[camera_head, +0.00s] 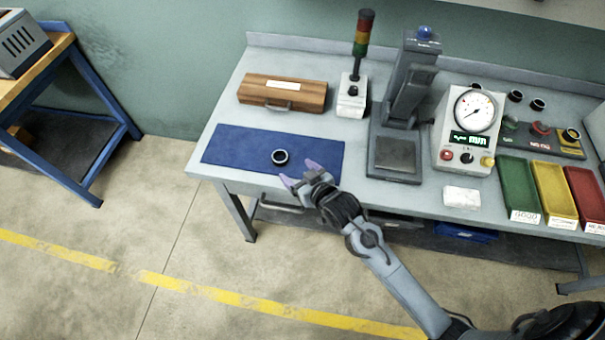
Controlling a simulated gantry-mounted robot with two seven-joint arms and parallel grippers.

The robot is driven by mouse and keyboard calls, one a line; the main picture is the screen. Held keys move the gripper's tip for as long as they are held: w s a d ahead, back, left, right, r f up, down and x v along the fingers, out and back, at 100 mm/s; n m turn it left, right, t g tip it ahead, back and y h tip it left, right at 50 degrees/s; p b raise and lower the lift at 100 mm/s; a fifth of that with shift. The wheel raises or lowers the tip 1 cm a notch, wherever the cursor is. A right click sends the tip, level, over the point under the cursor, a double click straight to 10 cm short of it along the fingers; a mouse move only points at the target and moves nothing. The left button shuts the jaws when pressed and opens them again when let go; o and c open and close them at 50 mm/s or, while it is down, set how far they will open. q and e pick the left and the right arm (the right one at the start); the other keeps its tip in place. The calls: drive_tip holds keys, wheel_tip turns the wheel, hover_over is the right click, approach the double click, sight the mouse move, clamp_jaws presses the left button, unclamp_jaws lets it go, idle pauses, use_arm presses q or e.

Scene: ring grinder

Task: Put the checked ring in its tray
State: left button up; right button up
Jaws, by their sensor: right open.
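A dark ring (280,157) with a pale inner edge lies on the blue mat (225,148) at the left of the bench. My right gripper (298,175) is open and empty, just right of and nearer than the ring, at the mat's front edge; its purple fingertips do not touch the ring. Three trays stand at the bench's right: a green tray (519,187) labelled GOOD, a yellow tray (553,190) and a red tray (587,196), their labels too small to read surely. All look empty. My left gripper is not in view.
A dial gauge box (468,128) and a dark gauge stand (397,125) rise mid-bench. A signal light (362,45), a wooden case (283,91), a white block (461,197) and a dark holder with rings (545,138) also stand there. Two more rings (515,96) lie behind.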

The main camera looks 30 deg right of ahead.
drive_tip(key=shift+v, duration=1.05)
drive_tip(key=s+f+g, duration=0.4)
drive_tip(key=s, duration=0.7)
drive_tip(key=shift+s+g, duration=0.35)
drive_tip(key=shift+g, duration=0.05)
drive_tip(key=shift+o, duration=0.5)
drive_tip(key=s+n+g+h, duration=0.1)
drive_tip(key=s+g, duration=0.4)
drive_tip(key=s, duration=0.8)
drive_tip(key=shift+s, duration=0.25)
drive_tip(key=shift+d+f, duration=0.1)
drive_tip(key=shift+w, duration=0.1)
